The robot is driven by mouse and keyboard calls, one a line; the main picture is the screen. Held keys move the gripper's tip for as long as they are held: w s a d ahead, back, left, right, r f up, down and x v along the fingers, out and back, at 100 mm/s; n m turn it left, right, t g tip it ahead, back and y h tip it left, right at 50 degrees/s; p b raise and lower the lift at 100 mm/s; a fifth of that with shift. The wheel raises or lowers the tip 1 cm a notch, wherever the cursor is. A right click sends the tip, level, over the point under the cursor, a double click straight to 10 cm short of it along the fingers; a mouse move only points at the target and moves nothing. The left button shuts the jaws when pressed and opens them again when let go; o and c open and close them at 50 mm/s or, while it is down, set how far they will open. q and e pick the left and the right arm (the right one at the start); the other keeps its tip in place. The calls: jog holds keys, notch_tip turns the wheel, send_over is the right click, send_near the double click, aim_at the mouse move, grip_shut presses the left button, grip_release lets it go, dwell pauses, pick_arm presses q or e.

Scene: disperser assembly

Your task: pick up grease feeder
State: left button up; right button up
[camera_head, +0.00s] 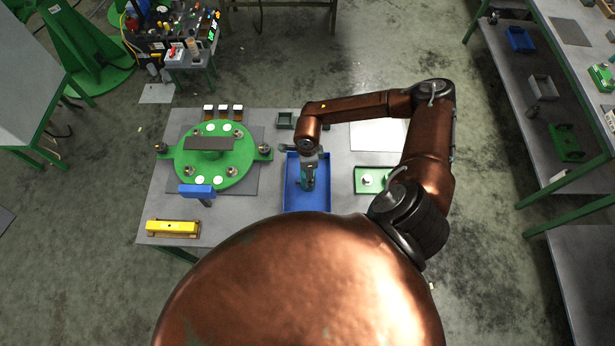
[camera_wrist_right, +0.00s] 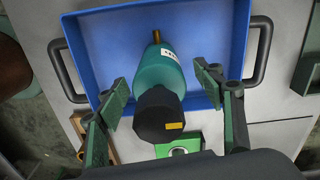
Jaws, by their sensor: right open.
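The grease feeder (camera_wrist_right: 163,72) is a teal bottle with a black end and a thin brass nozzle, over the blue tray (camera_wrist_right: 75,38) in the right wrist view. In the head view the feeder (camera_head: 308,184) shows partly beneath my right gripper (camera_head: 307,160), over the blue tray (camera_head: 291,195). My right gripper (camera_wrist_right: 163,80) is open, with one finger on each side of the bottle and visible gaps between. The black end points toward the wrist camera. My left gripper is not in view.
A green round fixture (camera_head: 213,178) with bolts stands left of the tray on the table. A yellow block (camera_head: 172,227) lies at the front left. A green tray (camera_head: 368,171) with a small white part sits to the right. The tray has dark side handles (camera_wrist_right: 63,72).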

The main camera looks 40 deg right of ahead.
jog(key=shift+f, duration=0.45)
jog(key=shift+c, duration=0.3)
grip_shut()
jog(key=shift+r, duration=0.1)
